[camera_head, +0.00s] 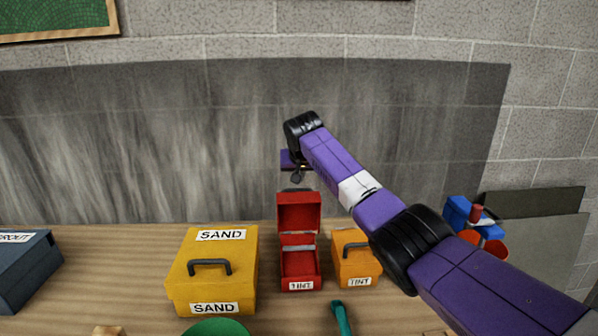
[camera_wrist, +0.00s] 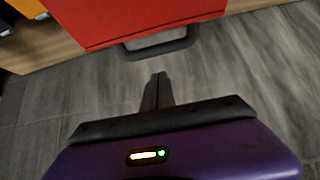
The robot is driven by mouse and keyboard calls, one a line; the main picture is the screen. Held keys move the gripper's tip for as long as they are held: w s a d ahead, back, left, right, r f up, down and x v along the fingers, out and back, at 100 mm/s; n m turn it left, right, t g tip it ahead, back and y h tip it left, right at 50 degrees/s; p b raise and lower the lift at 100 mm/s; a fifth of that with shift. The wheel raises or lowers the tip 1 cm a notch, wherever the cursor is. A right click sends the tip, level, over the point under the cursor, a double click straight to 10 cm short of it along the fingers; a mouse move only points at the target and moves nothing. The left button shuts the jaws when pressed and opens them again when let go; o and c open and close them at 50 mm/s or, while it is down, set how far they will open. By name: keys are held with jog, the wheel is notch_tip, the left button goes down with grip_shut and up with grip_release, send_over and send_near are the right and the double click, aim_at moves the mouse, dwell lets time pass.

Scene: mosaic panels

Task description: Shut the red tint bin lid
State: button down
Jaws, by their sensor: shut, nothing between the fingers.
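My gripper (camera_head: 297,179) is just above the raised lid in the head view. In the wrist view its thin dark fingers (camera_wrist: 160,76) are together and empty, pointing toward the handle with a small gap. The head view does not show clearly whether it touches the lid.
A dark blue grout bin (camera_head: 25,270) is far left. A teal tool (camera_head: 342,318) lies in front. A stained wall is behind.

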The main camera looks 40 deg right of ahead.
jog(key=shift+s+a+f+p, duration=0.25)
jog(key=shift+s+a, duration=0.15)
jog(key=shift+s, duration=0.15)
jog(key=shift+s+a+f+p, duration=0.25)
jog(key=shift+s+a, duration=0.1)
jog(key=shift+s, duration=0.15)
